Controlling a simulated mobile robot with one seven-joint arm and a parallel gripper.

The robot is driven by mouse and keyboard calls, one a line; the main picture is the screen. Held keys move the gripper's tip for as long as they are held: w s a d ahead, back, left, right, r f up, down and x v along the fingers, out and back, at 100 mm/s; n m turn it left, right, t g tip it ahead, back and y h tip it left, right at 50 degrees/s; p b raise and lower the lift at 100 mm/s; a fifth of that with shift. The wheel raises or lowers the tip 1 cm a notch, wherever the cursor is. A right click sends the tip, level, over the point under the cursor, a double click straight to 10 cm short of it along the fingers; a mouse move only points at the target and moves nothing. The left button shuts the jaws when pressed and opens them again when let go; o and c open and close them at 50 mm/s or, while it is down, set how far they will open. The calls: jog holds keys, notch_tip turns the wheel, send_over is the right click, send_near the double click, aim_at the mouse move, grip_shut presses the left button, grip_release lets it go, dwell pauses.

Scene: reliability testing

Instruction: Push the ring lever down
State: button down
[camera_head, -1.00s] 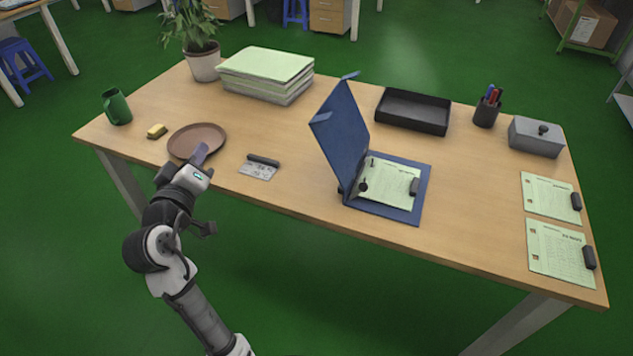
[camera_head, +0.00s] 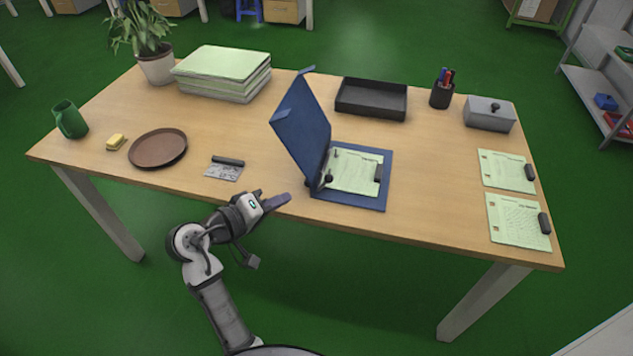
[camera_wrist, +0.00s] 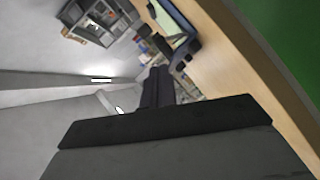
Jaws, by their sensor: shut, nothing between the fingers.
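A blue ring binder (camera_head: 385,178) lies open on the table, its front cover (camera_head: 302,128) standing up and tilted to the left. A light green sheet (camera_head: 354,171) lies inside it. In the wrist view my shut fingers (camera_wrist: 158,85) point toward the binder's blue cover (camera_wrist: 172,20); the lever is not clear there.
The wooden table (camera_head: 240,130) holds a brown plate (camera_head: 158,149), a card (camera_head: 223,172) with a dark bar, a black tray (camera_head: 371,99), a grey box (camera_head: 489,113) and two sheets (camera_head: 507,170) at right. Table room between the card and the binder is clear.

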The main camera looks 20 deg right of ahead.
aim_at(326, 180)
jog(key=p+x, duration=0.3)
jog(key=x, duration=0.8)
jog(key=shift+w+d+f, duration=0.1)
jog(key=shift+w+d, duration=0.1)
jog(key=shift+d, duration=0.1)
